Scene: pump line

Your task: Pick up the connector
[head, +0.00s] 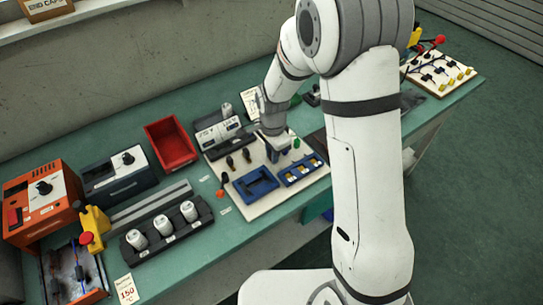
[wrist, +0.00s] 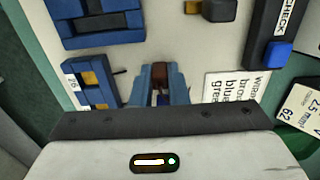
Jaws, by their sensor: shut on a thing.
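My gripper (wrist: 161,80) has blue fingers and is shut on a small brown connector (wrist: 161,72) in the wrist view. The connector sits between the two fingertips, over the pale board; whether it touches the board I cannot tell. In the head view my gripper (head: 273,152) is low over the cream board (head: 240,209), behind the blue trays. The held connector is hard to make out there.
A blue tray (head: 247,193) and a compartmented blue tray (head: 288,180) lie on the board. A dark piece (wrist: 219,9) and a printed card (wrist: 236,88) are nearby. A red bin (head: 171,143) stands to the left. A dark block with a blue button (wrist: 279,49) lies right.

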